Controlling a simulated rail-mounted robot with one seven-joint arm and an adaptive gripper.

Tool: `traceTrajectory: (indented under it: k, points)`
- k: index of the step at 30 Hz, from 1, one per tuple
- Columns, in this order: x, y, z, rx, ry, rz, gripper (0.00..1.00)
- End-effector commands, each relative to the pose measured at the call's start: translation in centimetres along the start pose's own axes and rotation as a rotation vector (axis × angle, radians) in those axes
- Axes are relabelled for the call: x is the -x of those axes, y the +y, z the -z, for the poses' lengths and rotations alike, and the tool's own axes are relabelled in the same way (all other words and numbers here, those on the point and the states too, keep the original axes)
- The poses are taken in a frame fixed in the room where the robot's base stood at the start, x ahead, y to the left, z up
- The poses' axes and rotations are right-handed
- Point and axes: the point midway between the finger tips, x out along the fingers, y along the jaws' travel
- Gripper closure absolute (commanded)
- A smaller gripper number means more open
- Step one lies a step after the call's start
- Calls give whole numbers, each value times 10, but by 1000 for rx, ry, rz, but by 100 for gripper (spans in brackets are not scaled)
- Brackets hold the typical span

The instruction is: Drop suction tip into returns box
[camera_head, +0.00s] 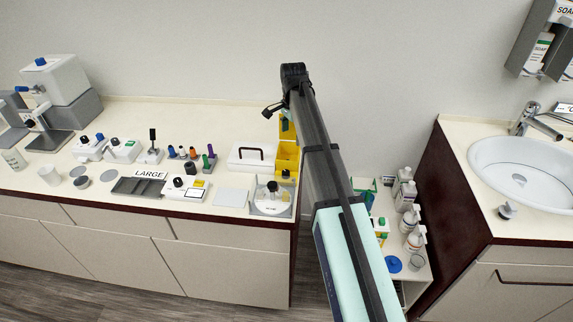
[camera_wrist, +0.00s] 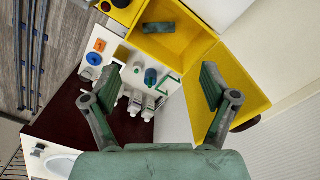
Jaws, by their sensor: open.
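My gripper (camera_wrist: 160,72) is open in the wrist view, its two fingers spread wide with nothing between them. Beyond the fingertips, a yellow open box (camera_wrist: 188,50) shows at the top, with a small dark green piece (camera_wrist: 158,28) lying inside it. I cannot tell for sure whether this piece is the suction tip. In the head view, a yellow box (camera_head: 287,158) stands at the counter's right end, next to my arm. I cannot read any returns label.
A white case with a dark handle (camera_head: 251,156) is left of the yellow box. A round device (camera_head: 271,197) sits near the counter's front edge. A lower cart (camera_head: 408,262) with several bottles stands in the gap before the sink (camera_head: 520,170). The wall is close behind.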

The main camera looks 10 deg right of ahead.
Motion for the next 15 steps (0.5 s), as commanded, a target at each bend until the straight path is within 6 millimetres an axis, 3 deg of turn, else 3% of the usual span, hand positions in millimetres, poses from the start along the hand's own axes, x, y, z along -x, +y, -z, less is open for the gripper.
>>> traceTrajectory:
  k: [6, 15]
  points:
    - [40, -1, 0, 0, 0, 1, 14]
    - [62, 0, 0, 0, 0, -1, 14]
